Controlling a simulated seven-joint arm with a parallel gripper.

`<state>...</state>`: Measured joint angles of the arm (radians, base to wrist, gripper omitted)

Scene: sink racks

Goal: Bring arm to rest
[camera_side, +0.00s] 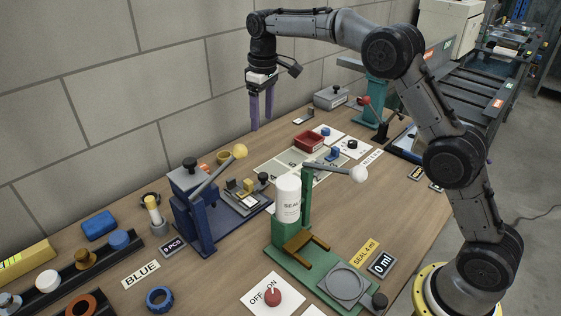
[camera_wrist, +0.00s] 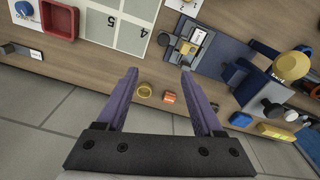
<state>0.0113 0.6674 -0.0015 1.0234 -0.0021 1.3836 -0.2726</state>
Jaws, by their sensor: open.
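My gripper (camera_side: 261,107) hangs from the raised arm in the side view, with its purple fingers pointing down. It is high above the back of the table, near the wall. In the wrist view my gripper (camera_wrist: 158,80) shows its two purple fingers spread wide apart. Nothing is between them, and they touch nothing. Beyond the fingertips lie a small yellow ring (camera_wrist: 144,90) and a small orange piece (camera_wrist: 168,98) on the wooden table (camera_wrist: 110,65).
A blue lever press (camera_side: 193,200) and a green dispenser stand (camera_side: 306,205) with a white bottle (camera_side: 288,198) rise from the table. A red tray (camera_side: 310,141), a numbered board (camera_side: 270,170) and a teal press (camera_side: 375,95) stand farther back. The grey wall (camera_side: 150,110) runs close behind my gripper.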

